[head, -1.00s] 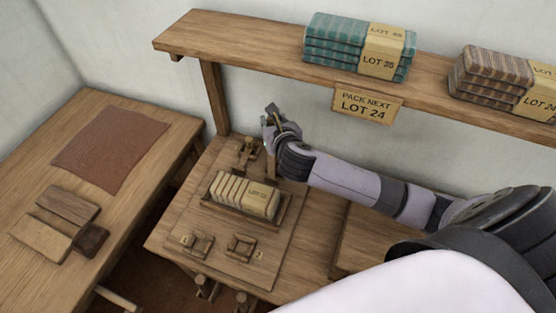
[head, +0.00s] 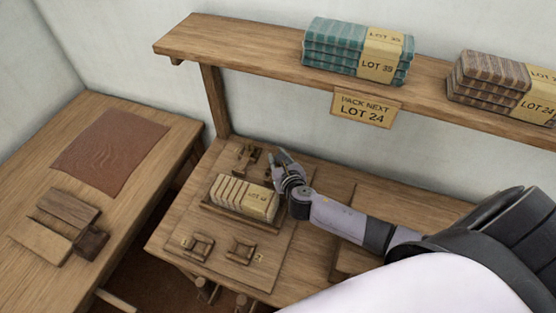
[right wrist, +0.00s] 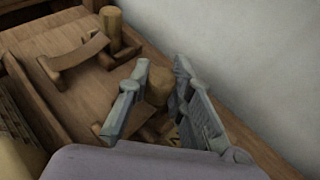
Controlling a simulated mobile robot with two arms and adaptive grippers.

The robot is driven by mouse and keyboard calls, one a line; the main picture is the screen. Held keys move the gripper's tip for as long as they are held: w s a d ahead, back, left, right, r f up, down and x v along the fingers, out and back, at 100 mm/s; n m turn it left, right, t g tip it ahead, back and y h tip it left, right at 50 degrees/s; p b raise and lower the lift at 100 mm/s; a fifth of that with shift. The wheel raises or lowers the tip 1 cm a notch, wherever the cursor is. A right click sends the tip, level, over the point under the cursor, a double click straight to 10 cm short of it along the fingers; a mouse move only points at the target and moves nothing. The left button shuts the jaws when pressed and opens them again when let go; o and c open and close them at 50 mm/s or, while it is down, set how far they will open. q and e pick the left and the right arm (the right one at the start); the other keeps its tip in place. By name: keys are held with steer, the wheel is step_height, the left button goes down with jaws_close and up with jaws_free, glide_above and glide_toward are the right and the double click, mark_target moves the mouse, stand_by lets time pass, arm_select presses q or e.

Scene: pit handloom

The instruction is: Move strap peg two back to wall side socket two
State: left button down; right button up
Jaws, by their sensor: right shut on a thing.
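My right gripper (head: 281,155) is low over the wall side of the packing board, just behind the wrapped bundle (head: 244,197). In the right wrist view its fingers (right wrist: 157,88) are closed around a round wooden peg (right wrist: 158,84), which I take as strap peg two. Wood and a yellow mark show below the peg; the fingers partly hide the socket, so I cannot tell if the peg is seated. Another peg (right wrist: 111,26) stands upright beside a curved strap (right wrist: 75,54); that fitting (head: 246,156) also shows in the head view. My left gripper is out of view.
The bundle lies in a wooden tray (head: 232,229). Two wooden strap fittings (head: 200,245) (head: 240,249) sit on the board's near side. A shelf (head: 250,50) with folded cloth stacks (head: 355,50) overhangs the wall side. A side table (head: 150,215) stands at left.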

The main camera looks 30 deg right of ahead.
steer(key=shift+f, duration=0.25)
steer(key=shift+f, duration=0.1)
steer(key=o, duration=0.9)
steer(key=shift+o, duration=0.2)
steer(key=shift+r, duration=0.35)
steer(key=shift+s+a, duration=0.1)
steer(key=shift+s, duration=0.2)
steer(key=v, duration=1.1)
steer(key=shift+s, duration=0.15)
